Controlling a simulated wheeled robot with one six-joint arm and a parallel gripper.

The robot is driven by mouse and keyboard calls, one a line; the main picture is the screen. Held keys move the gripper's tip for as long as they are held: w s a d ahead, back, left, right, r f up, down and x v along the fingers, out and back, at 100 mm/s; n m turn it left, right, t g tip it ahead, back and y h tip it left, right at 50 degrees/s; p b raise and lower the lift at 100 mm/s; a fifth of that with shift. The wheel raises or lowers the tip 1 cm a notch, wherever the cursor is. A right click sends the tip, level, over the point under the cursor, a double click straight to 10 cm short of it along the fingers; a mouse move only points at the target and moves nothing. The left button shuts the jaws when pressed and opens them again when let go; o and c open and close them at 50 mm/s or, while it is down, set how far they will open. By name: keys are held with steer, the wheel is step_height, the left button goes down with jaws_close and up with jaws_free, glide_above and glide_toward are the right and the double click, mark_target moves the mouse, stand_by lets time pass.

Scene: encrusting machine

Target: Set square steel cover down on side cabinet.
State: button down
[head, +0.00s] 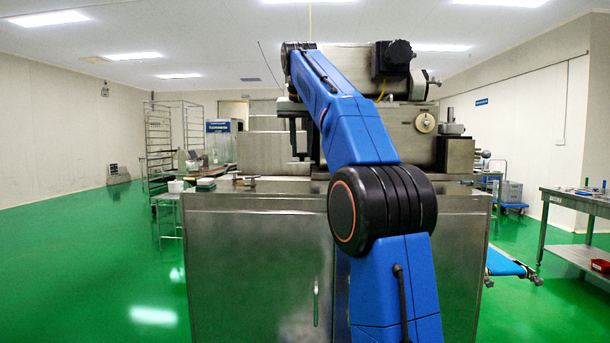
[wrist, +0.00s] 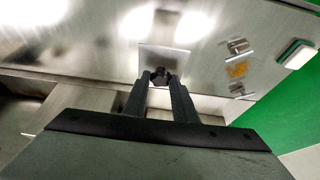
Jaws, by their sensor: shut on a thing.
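In the wrist view my gripper (wrist: 160,82) is shut on a small dark knob (wrist: 160,75). The knob stands on a bright square steel cover (wrist: 165,57). The cover lies flat over, or just above, a broad shiny steel surface (wrist: 90,60); I cannot tell whether they touch. In the head view a steel cabinet (head: 250,265) with a flat top stands in front of me. My arm crosses in front of it, and I cannot make out the cover there.
Small metal fittings (wrist: 238,47) and an orange patch (wrist: 237,70) are right of the cover. A white block with a green edge (wrist: 297,55) sits near the right edge. A steel machine (head: 350,125) rises behind the cabinet. Green floor (head: 95,260) is open at left.

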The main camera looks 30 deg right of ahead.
mark_target(301, 162)
steer(key=shift+f, duration=3.6)
steer(key=shift+f, duration=0.1)
steer(key=c, duration=1.4)
jaws_free()
steer(key=shift+c, duration=0.2)
steer(key=v, duration=1.2)
